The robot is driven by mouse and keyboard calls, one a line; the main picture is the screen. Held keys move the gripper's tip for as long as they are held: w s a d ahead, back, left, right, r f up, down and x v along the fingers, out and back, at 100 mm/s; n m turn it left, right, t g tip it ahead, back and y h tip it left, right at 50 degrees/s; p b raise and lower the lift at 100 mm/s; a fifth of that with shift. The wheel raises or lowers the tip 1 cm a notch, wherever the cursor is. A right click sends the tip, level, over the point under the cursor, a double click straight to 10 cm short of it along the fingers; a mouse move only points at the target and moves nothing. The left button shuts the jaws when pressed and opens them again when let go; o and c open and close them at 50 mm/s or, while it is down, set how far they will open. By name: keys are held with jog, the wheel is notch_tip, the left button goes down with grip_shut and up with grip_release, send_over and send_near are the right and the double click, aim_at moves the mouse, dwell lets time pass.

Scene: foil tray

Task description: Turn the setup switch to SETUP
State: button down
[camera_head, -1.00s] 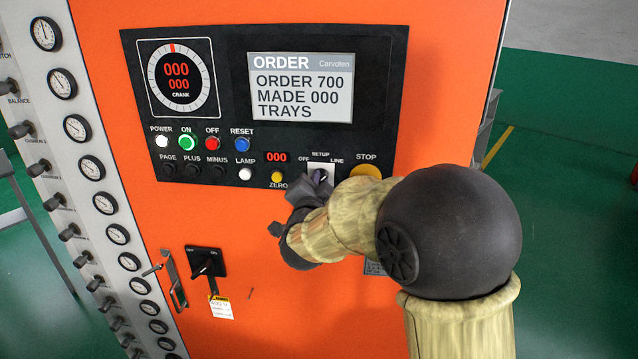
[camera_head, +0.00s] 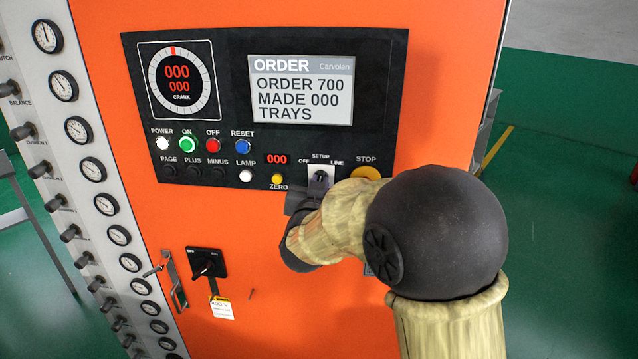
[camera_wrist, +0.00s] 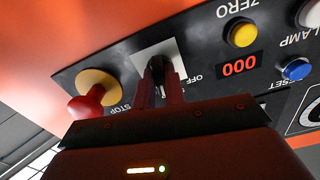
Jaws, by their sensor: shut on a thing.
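The setup switch (camera_head: 321,176) is a dark knob on a pale plate, with OFF at its left, SETUP above it and LINE at its right. In the head view the knob looks upright, pointing up at SETUP. My gripper (camera_head: 315,187) reaches it from below and is shut on the knob. The wrist view shows the panel upside down, with the two fingers of my gripper (camera_wrist: 161,76) on either side of the knob in front of the pale plate (camera_wrist: 157,50). The fingers hide part of the knob.
The STOP button, red on a yellow base, is close beside the gripper in the wrist view (camera_wrist: 86,103). The yellow ZERO button (camera_head: 277,178) is just left of the switch. A black lever switch with a hanging tag (camera_head: 221,308) is lower left.

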jog(key=shift+f+n, duration=0.1)
jog(key=shift+n, duration=0.7)
jog(key=c, duration=1.5)
grip_release()
jog(key=shift+o, duration=0.2)
jog(key=shift+s, duration=0.15)
jog(key=s+a+b, duration=0.1)
jog(key=s+b, duration=0.3)
jog(key=s, duration=1.3)
jog(key=shift+a, duration=0.3)
